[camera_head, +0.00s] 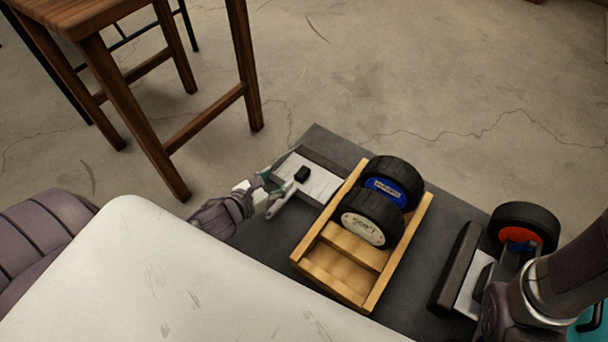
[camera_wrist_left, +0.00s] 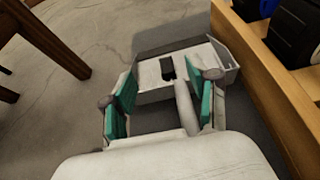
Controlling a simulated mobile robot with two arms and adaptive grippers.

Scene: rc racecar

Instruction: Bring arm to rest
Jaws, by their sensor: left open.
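My left gripper (camera_head: 268,188) is open in the head view, at the left end of the dark table. Its two teal-padded fingers (camera_wrist_left: 165,105) are spread in the left wrist view. Between and beyond them is a light grey stand (camera_head: 312,180) with a black block and a pale rod on it; the stand also shows in the left wrist view (camera_wrist_left: 190,68). I cannot tell if the fingers touch it. My right arm (camera_head: 575,270) comes in at the right of the head view; its fingers cannot be made out.
A wooden tray (camera_head: 300,262) on the dark table (camera_head: 262,238) holds a blue-rimmed wheel (camera_head: 392,182) and a white-rimmed wheel (camera_head: 368,218). A red-rimmed wheel (camera_head: 524,222) is by a second grey stand (camera_head: 470,285) at right. A wooden stool (camera_head: 120,95) stands at left.

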